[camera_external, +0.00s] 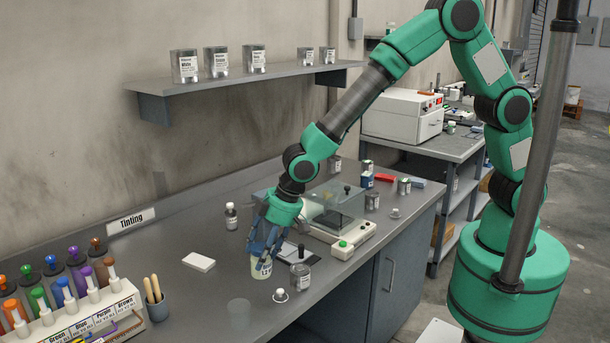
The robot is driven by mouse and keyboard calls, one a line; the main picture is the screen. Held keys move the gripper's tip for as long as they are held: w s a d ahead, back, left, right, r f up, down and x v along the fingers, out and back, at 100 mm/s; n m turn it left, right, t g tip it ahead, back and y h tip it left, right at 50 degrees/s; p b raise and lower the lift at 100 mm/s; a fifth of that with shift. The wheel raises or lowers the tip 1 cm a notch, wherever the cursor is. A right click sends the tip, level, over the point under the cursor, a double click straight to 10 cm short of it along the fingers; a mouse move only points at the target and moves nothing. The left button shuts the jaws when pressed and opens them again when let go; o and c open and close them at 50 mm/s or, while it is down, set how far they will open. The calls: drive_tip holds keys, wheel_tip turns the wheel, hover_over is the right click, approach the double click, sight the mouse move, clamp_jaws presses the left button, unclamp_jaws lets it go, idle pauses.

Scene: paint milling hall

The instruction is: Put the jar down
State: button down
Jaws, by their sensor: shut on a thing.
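My gripper (262,250) points down over the workbench and is shut on a pale jar (261,268) with a printed label. The fingers cover the jar's upper part. The jar is upright and low over the bench top (205,290); I cannot tell whether its base touches the surface.
A clear bottle (300,272) stands close to the right of the jar, with a small white-knobbed piece (280,295) in front. A white block (199,262) and tinting rack (75,315) lie left.

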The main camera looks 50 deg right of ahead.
wheel_tip(320, 180, up, 22)
drive_tip(key=w+d+m+t+h+p, duration=0.1)
drive_tip(key=w+d+m+p, duration=0.1)
drive_tip(key=w+d, duration=1)
drive_tip(key=w+d+m+p, duration=0.1)
drive_tip(key=w+d+m, duration=0.2)
drive_tip(key=w+d, duration=1)
drive_tip(key=w+d+m+h+p, duration=0.1)
drive_tip(key=w+d+m+p, duration=0.15)
drive_tip(key=d, duration=1.75)
drive_tip(key=w+d+m+h+p, duration=0.1)
drive_tip(key=w+d+m, duration=0.15)
drive_tip(key=d, duration=1.65)
wheel_tip(320, 180, down, 18)
drive_tip(key=shift+w+a+n, duration=0.2)
drive_tip(key=shift+w+n, duration=0.2)
drive_tip(key=shift+w, duration=0.05)
wheel_tip(320, 180, down, 6)
drive_tip(key=shift+b, duration=0.45)
